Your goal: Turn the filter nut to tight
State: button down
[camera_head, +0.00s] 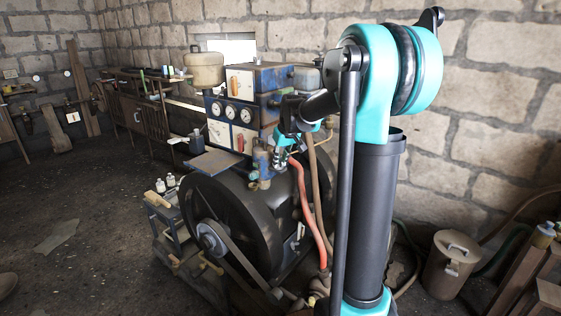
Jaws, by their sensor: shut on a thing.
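The engine (243,205) stands in the middle of the head view, with a large dark flywheel and a belt. A small blue cylindrical filter (261,160) hangs on its near side, below the gauge box. My gripper (280,164) is at the filter's right side, pointing down, with its fingers closed in on a small part there. That part, which looks to be the filter nut, is mostly hidden by the fingers, so its angle cannot be read. My teal and black arm covers the right middle of the view.
A gauge box (231,112) with several dials and a tan tank (204,68) sit above the engine. A red hose (300,205) runs down close to my gripper. A lidded bin (452,265) stands at right. The floor at left is mostly open.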

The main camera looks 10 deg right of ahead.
jog(key=m+h, duration=0.1)
jog(key=m, duration=0.2)
jog(key=m+h, duration=0.1)
jog(key=m, duration=0.2)
jog(key=shift+a+m, duration=0.2)
jog(key=shift+m, duration=0.1)
jog(key=shift+h, duration=0.3)
jog(key=c, duration=1.4)
grip_release()
